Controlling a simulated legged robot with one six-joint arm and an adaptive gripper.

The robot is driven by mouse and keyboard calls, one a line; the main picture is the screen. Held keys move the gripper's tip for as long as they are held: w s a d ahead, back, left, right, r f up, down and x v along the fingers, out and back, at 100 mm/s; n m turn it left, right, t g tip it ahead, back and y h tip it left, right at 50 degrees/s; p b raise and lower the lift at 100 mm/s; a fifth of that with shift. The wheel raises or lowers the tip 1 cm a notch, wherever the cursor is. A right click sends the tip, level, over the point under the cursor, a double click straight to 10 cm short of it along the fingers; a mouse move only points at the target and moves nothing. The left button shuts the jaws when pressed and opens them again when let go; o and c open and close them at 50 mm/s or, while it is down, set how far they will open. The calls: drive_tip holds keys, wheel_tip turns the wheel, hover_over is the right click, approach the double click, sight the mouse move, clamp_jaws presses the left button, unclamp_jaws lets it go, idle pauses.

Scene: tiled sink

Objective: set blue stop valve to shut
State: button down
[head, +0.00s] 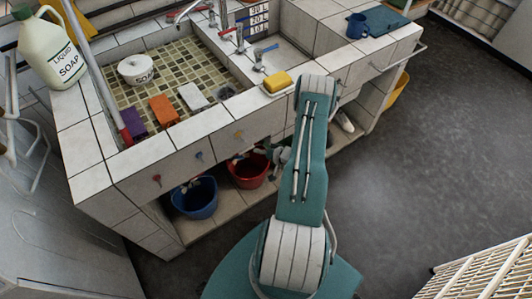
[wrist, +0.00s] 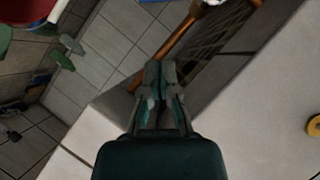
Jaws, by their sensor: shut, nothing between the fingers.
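In the head view, a small blue knob (head: 199,156), which looks like the blue stop valve, is on the tiled sink front, between a red knob (head: 157,180) and a yellow knob (head: 239,135). Its exact setting is too small to tell. My gripper (wrist: 160,68) shows in the wrist view with its fingers together and empty, near a copper pipe (wrist: 178,42). In the head view my arm mostly hides it, beside the cabinet opening right of the knobs. No blue valve can be made out in the wrist view.
A blue bucket (head: 195,198) and a red bucket (head: 249,170) stand on the shelf under the sink. A yellow ring-shaped part (wrist: 314,125) is at the wrist view's right edge. A yellow sponge (head: 277,82) lies on the counter above.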

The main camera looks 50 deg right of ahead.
sight(236, 157)
drive_tip(key=w+a+f, duration=0.3)
drive_tip(key=w+f, duration=0.1)
drive_tip(key=shift+w+a, duration=0.15)
drive_tip(key=shift+w, duration=0.1)
drive_tip(key=shift+a, duration=0.2)
drive_tip(key=shift+f, duration=0.2)
